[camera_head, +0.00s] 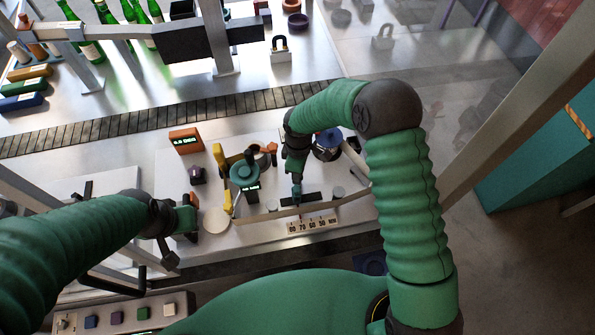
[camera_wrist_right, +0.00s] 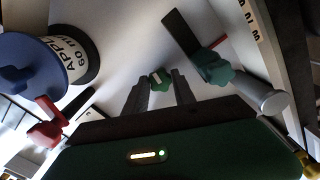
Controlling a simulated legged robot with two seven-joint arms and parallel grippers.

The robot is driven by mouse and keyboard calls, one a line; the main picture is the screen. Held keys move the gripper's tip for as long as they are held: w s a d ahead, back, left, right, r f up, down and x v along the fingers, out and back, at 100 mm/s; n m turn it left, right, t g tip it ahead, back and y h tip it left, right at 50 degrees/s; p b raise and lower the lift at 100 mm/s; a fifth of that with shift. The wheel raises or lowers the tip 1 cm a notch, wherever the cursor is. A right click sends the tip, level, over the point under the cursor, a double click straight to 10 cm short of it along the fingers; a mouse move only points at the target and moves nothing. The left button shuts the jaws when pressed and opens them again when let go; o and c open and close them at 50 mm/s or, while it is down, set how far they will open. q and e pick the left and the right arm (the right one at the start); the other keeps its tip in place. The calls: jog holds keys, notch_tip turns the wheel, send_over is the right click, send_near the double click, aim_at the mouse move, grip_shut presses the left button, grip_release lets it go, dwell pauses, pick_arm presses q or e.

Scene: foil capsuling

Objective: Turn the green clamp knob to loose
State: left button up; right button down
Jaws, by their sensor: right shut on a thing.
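A blue-topped spool (camera_wrist_right: 72,55) stands left of my right gripper, with a red part (camera_wrist_right: 45,125) below it. A teal part (camera_wrist_right: 213,68) and a grey cylinder (camera_wrist_right: 268,101) are close on the right. A numbered scale (camera_head: 313,224) lies along the front.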

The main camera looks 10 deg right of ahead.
jog(key=shift+w+d+r+n, duration=0.1)
jog(key=shift+d+n, duration=0.05)
jog(key=shift+n, duration=0.65)
jog(key=c, duration=1.2)
grip_release()
jog(key=shift+o, duration=0.8)
jog(key=shift+d, duration=0.1)
notch_tip(320, 180, up, 17)
jog(key=b, duration=0.3)
jog(key=shift+b, duration=0.3)
